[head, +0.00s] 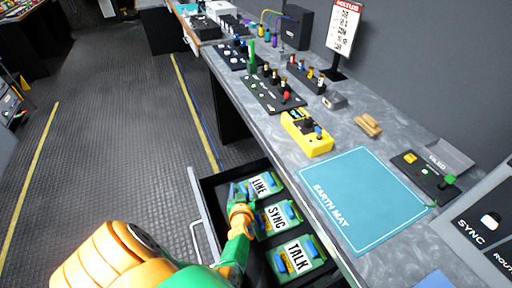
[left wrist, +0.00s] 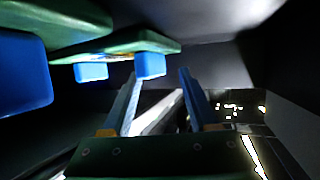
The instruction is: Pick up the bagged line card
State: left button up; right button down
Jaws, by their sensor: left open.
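The bagged line card (head: 262,185) lies in the far end of the open drawer, its white label reading like LINE or LIKE. It is green with blue parts. The bagged sync card (head: 278,217) and bagged talk card (head: 299,257) lie nearer in the same drawer. My left gripper (head: 239,192) is inside the drawer at the left edge of the line card, open. In the left wrist view my open gripper (left wrist: 160,74) has a blue block (left wrist: 150,66) of a green card close by its left fingertip. Contact cannot be told. My right gripper is not visible.
The black drawer (head: 208,194) stands pulled out below the grey bench, with its handle (head: 198,205) to the left. On the bench are a blue earth mat (head: 362,196), a yellow tester (head: 307,134) and black panels (head: 270,92). The floor to the left is clear.

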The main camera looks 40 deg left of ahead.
pick_arm(q)
jog(key=shift+x, duration=0.85)
jog(key=shift+s+d+r, duration=0.25)
jog(key=shift+s+d, duration=0.15)
jog(key=shift+d, duration=0.1)
jog(key=c, duration=0.6)
jog(key=shift+s+d+r, duration=0.1)
jog(key=c, duration=0.3)
grip_shut()
